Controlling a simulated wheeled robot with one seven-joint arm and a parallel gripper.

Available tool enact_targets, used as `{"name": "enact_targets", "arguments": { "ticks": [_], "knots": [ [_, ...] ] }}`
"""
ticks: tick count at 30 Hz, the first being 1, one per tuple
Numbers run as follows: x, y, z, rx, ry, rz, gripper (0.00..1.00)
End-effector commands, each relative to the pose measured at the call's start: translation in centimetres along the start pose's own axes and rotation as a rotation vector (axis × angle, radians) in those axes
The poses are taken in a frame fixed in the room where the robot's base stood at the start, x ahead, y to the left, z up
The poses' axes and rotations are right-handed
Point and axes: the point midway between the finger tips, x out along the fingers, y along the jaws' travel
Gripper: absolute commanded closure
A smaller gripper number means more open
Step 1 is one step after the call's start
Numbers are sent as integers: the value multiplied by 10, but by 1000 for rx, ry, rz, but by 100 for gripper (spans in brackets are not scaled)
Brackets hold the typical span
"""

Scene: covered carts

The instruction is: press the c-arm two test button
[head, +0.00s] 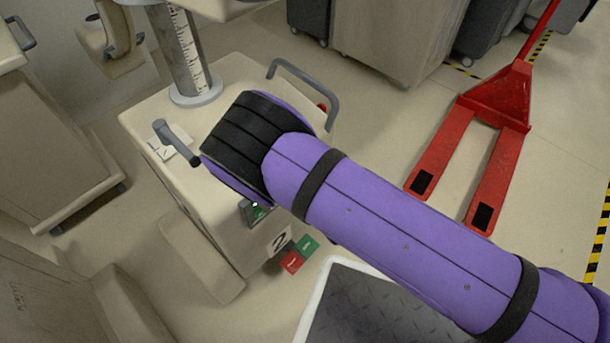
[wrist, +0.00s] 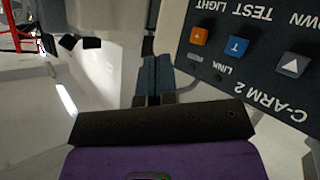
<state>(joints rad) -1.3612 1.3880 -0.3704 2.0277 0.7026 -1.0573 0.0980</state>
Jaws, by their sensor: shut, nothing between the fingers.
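The C-arm 2 panel (wrist: 250,85) is a dark plate at the upper right of the wrist view, its lettering upside down. A blue button marked T (wrist: 237,46), by the TEST label, sits between an orange button (wrist: 199,36) by LIGHT and a grey arrow button (wrist: 292,65) by DOWN. My gripper's fingers (wrist: 157,66) are shut and empty, left of the panel and apart from the blue button in the picture. In the head view my purple arm hides the gripper; the cart (head: 205,215) bears a 2 label (head: 280,240).
The cart has grey handles (head: 305,85) and a column (head: 185,50). A small green-lit unit (head: 255,211) is on its side. A red pallet jack (head: 470,140) stands at right, other covered carts (head: 50,140) at left. Floor is clear between cart and pallet jack.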

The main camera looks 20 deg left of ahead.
Motion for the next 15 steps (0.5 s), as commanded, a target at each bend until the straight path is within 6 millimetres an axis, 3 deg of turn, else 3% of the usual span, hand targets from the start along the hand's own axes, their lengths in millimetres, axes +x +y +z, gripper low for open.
{"name": "enact_targets", "arguments": {
  "ticks": [6,15],
  "knots": [
    [-7,-16,31,-90,96,-27,100],
    [-10,-22,43,-130,148,-42,100]
  ]
}}
